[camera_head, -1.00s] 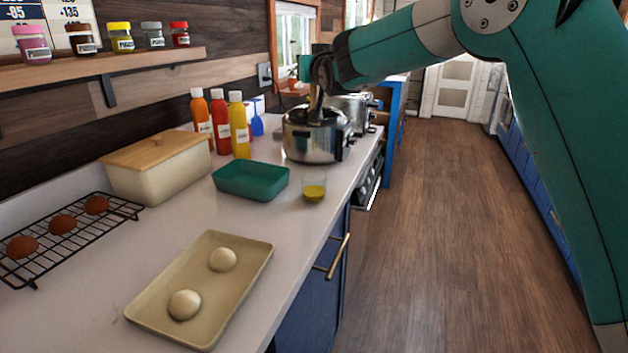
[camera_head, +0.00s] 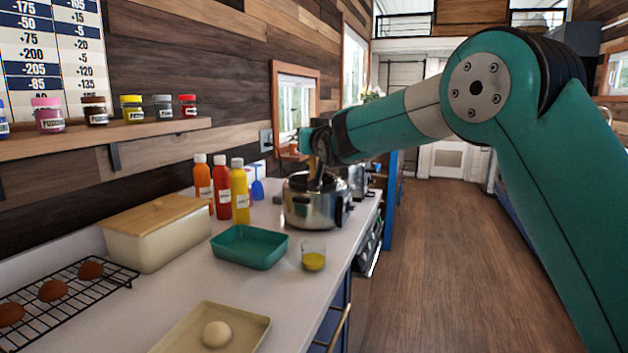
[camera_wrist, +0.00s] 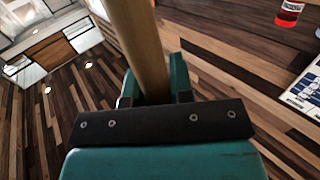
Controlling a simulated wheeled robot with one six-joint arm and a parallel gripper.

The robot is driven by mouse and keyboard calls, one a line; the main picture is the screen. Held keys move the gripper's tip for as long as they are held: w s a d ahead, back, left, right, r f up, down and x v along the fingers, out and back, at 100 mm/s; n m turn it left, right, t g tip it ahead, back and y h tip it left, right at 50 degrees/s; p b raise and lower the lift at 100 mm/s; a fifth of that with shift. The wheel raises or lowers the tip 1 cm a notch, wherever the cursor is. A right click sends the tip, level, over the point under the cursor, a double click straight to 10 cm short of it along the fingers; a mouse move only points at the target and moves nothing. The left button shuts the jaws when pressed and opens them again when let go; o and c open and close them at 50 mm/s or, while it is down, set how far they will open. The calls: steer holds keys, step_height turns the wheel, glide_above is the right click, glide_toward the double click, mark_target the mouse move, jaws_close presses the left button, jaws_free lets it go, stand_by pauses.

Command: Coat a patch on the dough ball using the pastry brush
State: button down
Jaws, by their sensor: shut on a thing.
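One pale dough ball (camera_head: 217,334) sits on the beige tray (camera_head: 182,340) at the bottom of the head view, cut by the frame edge. A glass with yellow liquid (camera_head: 313,261) stands behind the tray to the right. My gripper (camera_wrist: 153,97) is shut on the wooden handle of the pastry brush (camera_wrist: 137,38) in the wrist view. The bristles cannot be made out. In the head view, my gripper (camera_head: 316,165) is small and dark, in line with the top of the steel pot and far from the dough.
A teal dish (camera_head: 249,247), cream bread box (camera_head: 155,232), several sauce bottles (camera_head: 222,192) and a rack (camera_head: 70,311) with brown eggs stand on the counter. The steel pot (camera_head: 306,208) stands farther back. A shelf (camera_head: 110,137) holds jars.

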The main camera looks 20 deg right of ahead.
step_height(320, 180, down, 19)
steer(key=p, duration=0.7)
stand_by(0.3)
steer(key=shift+s+f+b, duration=0.1)
steer(key=shift+f+b, duration=0.7)
steer(key=shift+b, duration=0.35)
stand_by(2.6)
